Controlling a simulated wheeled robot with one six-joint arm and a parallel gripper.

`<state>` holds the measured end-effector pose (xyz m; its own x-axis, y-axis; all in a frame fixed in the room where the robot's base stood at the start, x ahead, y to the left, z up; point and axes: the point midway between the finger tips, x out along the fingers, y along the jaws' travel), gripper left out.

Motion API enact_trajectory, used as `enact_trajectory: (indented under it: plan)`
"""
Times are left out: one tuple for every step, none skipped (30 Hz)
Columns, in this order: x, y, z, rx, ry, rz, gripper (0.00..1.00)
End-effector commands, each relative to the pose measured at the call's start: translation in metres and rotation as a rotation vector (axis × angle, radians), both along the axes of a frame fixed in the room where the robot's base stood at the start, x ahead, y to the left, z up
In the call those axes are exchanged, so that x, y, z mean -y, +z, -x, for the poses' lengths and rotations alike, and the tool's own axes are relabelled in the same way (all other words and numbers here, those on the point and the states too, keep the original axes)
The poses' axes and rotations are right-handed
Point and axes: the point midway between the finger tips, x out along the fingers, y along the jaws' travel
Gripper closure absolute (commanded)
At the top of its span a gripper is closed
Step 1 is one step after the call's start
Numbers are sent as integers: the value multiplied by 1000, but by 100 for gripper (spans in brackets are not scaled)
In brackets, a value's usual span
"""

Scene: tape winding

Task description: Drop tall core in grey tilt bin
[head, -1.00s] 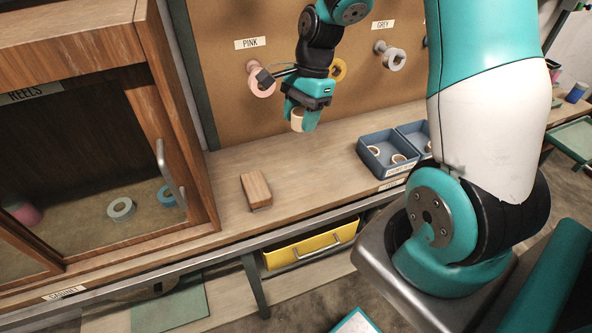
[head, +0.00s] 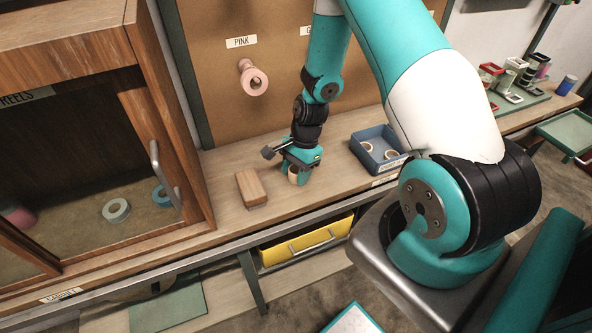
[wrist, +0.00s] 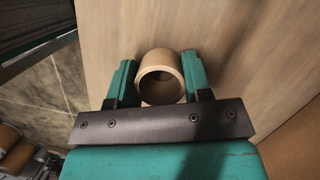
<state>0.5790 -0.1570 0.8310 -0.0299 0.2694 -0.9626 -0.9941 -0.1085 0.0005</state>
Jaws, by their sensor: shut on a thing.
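My gripper (head: 296,170) is low over the wooden bench, just right of a wooden block. It is shut on a tan tube-like core (head: 293,178), whose lower part shows below the fingers. In the wrist view my gripper (wrist: 160,72) has one finger on each side of the core (wrist: 145,88), and its open round end faces the camera. I cannot tell whether the core touches the bench. No bin that is clearly grey shows; a blue-grey bin (head: 364,158) holding small tan rings stands right of my gripper.
The wooden block (head: 251,187) lies close left of my gripper. The pink peg (head: 252,78) is on the board behind. A yellow drawer (head: 306,241) is under the bench edge. The cabinet (head: 165,150) stands at left. My arm hides part of the bench at right.

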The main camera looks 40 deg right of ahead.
Motion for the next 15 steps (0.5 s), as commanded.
enact_trajectory:
  plan:
    - [0,0,0,1,0,0,76]
    - [0,0,0,1,0,0,76]
    - [0,0,0,1,0,1,76]
    - [0,0,0,1,0,1,76]
    - [0,0,0,1,0,1,76]
    - [0,0,0,1,0,1,76]
    - [0,-1,0,1,0,0,76]
    - [0,-2,0,1,0,0,76]
    - [0,-4,0,0,0,0,76]
    - [0,-5,0,0,0,0,76]
    - [0,-4,0,1,0,0,50]
    - [0,-3,0,1,0,1,41]
    - [0,-3,0,1,0,0,34]
    - [0,-3,0,1,0,0,29]
    - [0,-3,0,1,0,0,29]
